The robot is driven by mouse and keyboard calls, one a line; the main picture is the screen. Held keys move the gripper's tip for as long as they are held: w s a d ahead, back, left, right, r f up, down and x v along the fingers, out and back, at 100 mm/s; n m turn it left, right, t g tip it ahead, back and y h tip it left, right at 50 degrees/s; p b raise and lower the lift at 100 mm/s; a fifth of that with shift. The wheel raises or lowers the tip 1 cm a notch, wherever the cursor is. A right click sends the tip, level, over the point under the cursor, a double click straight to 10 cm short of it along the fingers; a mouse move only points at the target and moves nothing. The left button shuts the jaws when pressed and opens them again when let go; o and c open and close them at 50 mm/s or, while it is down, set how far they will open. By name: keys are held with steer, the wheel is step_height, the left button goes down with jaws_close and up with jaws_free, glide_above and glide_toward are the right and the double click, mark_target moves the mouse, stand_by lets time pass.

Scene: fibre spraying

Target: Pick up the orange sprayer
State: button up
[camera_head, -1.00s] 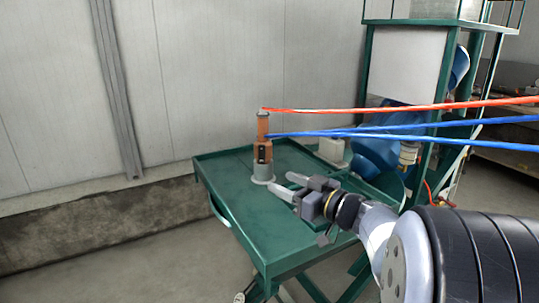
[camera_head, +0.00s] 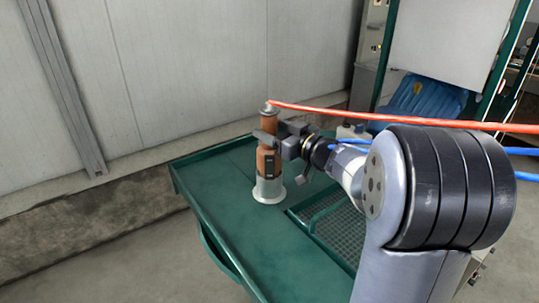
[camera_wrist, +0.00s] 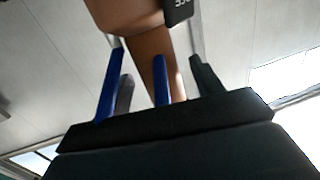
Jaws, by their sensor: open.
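The orange sprayer (camera_head: 267,160) stands upright in a grey flanged base on the green table, with a red hose at its top. My gripper (camera_head: 272,133) is at its upper body from the right. One finger crosses in front of the sprayer; the far finger is partly hidden behind it. The jaws are open, and I cannot tell whether they touch it. In the wrist view the sprayer (camera_wrist: 155,55) rises beyond the gripper's dark crossbar, between the upright finger-like parts, with a black label at the top.
The green table (camera_head: 205,178) has bare room left of the base and a mesh tray (camera_head: 335,228) at right. Red (camera_head: 330,112) and blue hoses run off to the right. A pale wall (camera_head: 190,75) stands behind.

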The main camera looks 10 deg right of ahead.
steer(key=shift+w+a, duration=0.35)
steer(key=shift+w, duration=0.2)
steer(key=shift+c, duration=0.4)
jaws_close()
steer(key=shift+r, duration=0.2)
